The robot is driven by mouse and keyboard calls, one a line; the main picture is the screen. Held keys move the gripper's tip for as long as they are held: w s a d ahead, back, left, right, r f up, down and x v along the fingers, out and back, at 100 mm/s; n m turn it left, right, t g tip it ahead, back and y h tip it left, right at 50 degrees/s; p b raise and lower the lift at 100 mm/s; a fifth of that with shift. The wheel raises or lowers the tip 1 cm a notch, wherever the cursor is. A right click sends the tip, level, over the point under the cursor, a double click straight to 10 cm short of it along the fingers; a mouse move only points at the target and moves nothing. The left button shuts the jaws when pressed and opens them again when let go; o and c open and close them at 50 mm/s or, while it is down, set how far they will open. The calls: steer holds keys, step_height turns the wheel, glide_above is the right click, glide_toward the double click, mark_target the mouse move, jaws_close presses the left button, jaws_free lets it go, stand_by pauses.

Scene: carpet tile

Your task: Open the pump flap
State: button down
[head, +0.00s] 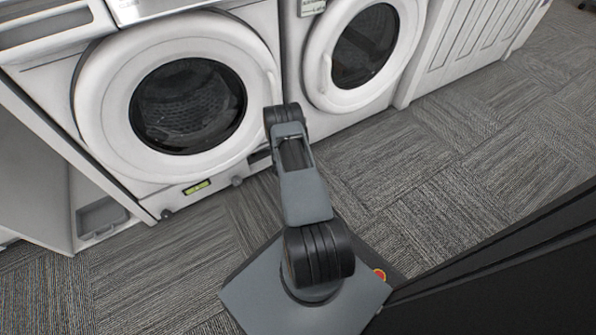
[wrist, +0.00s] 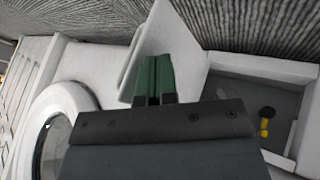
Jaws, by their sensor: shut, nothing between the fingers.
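In the wrist view, my gripper (wrist: 154,65) shows its two green fingers close together, shut and empty. A white panel, which looks like the pump flap (wrist: 182,38), stands out at an angle just beyond and beside the fingers. I cannot tell whether the fingers touch it. To its right is a grey recess (wrist: 228,80) with a white frame. A yellow and black part (wrist: 265,120) sits inside it. In the head view the gripper is hidden behind my arm, and I cannot make out the flap.
The left washing machine's round door (head: 88,100) is shut, and it also shows in the wrist view (wrist: 42,112). A second washer (head: 325,85) stands to its right. A small yellow-green patch (head: 196,187) is low on the left washer. Carpet (head: 470,175) is clear at the right.

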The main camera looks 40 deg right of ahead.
steer(key=s+a+f+p+v, duration=0.1)
steer(key=p+v, duration=0.4)
steer(key=v, duration=0.7)
steer(key=shift+a+f+p, duration=0.25)
steer(key=shift+a+p, duration=0.05)
steer(key=shift+a, duration=0.3)
